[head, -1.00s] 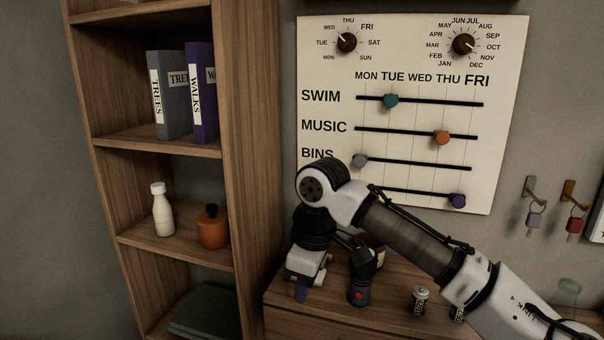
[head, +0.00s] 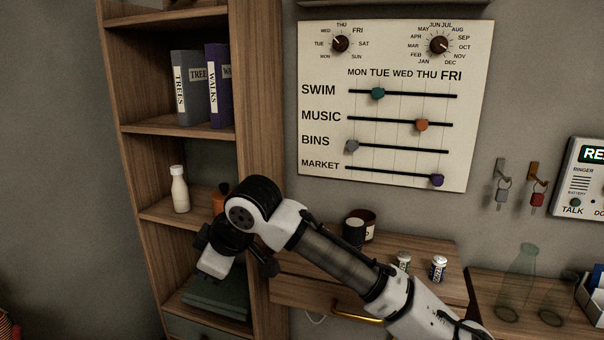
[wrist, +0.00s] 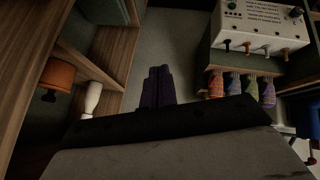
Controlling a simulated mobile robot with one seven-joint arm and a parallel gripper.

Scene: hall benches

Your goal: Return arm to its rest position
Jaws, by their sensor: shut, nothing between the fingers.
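My arm reaches in from the lower right in the head view, bent at a dark joint in front of the shelf's edge. My gripper shows in the wrist view (wrist: 158,88) as two dark purple fingers held together with nothing between them. In the head view the white hand hangs below the joint, in front of the lower shelves, and its fingertips are hard to make out. The hand appears clear of the drawer unit (head: 290,290) to its right.
The wooden bookcase (head: 262,110) holds books, a white bottle (head: 180,190) and an orange pot (head: 220,198). A slider board (head: 470,60) hangs on the wall. Glass vessels (head: 520,275) stand at right.

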